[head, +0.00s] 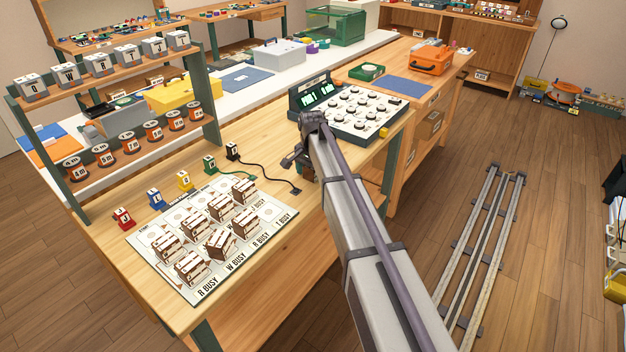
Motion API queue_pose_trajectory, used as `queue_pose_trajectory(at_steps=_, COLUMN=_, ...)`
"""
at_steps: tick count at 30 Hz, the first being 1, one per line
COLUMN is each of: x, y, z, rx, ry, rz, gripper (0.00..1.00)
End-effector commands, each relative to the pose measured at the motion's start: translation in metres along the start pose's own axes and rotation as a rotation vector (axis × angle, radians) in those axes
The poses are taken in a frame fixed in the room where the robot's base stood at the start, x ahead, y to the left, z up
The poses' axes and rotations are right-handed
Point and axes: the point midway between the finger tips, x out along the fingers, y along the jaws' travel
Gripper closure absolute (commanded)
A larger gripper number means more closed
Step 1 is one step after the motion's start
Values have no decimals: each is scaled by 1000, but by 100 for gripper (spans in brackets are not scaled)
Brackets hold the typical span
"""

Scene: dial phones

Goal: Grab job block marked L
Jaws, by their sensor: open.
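Small coloured blocks with white marks stand in a row on the wooden table: red (123,218), blue (155,198), yellow (184,181), green (209,165) and black (232,152). Their marks are too small to read surely. Grey lettered blocks stand on the upper shelf, among them Q (34,89), W (68,74) and B (98,65); the letters farther right are unclear. I cannot make out a sure L on any block. My gripper (290,161) hangs over the table right of the black block, small and dark, open and apart from the blocks.
A printed board (180,280) with BUSY labels bears several brown-and-white blocks. A console with dials (360,108) stands behind my arm. Labelled orange spools (131,142) fill the lower shelf. A black cable (262,171) runs over the table. Bare table lies left of the board.

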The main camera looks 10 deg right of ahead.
Motion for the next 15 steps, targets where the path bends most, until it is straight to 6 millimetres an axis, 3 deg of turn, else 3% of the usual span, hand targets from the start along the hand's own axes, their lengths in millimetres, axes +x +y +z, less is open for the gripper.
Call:
queue_pose_trajectory(at_steps=3, x=-3, y=0, z=0, rx=0, ry=0, rz=0, gripper=23)
queue_pose_trajectory(at_steps=15, x=-3, y=0, z=0, rx=0, ry=0, rz=0, gripper=62)
